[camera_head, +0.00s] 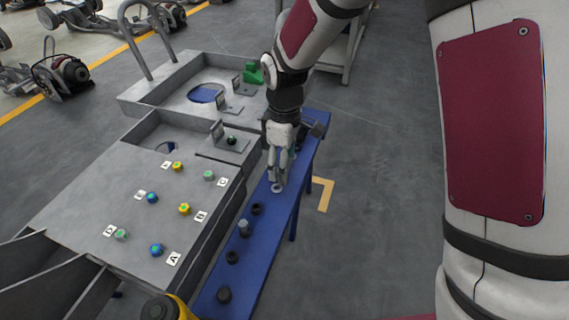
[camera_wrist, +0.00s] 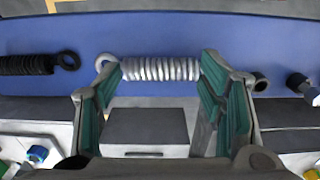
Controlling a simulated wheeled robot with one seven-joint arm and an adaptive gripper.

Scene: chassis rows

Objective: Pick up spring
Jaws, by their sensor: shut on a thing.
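A silver coil spring (camera_wrist: 158,69) with a ring at its left end lies along the blue bench in the wrist view. My gripper (camera_wrist: 160,80) has its two green-padded fingers at opposite ends of the coils, closed on it. In the head view my gripper (camera_head: 277,178) points down at the blue bench (camera_head: 268,220), and a pale ring (camera_head: 277,188) of the spring shows below the fingertips. Most of the spring is hidden there. Whether it is lifted clear of the bench cannot be told.
A black spring (camera_wrist: 35,64) lies left of the silver one in the wrist view. A grey metal chassis (camera_head: 85,205) with coloured bolts and lettered tags is to the left. Open floor lies right.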

